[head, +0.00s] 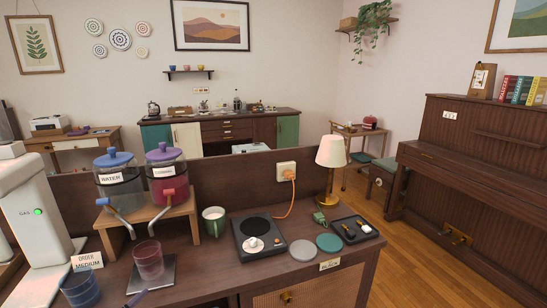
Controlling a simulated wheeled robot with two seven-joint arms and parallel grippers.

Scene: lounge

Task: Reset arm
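Neither of my grippers shows in the head view, and I see no part of either arm that I can be sure of. The task names no other object. Closest to me is a dark wooden counter (215,270). On it a red-tinted glass (149,261) stands on a dark square pad below the two drink dispensers. A blue glass (80,287) stands at the lower left, partly cut off by the frame edge.
A water dispenser (117,184) and a red-filled dispenser (167,178) stand on a wooden riser. A white machine (35,215) is at left.

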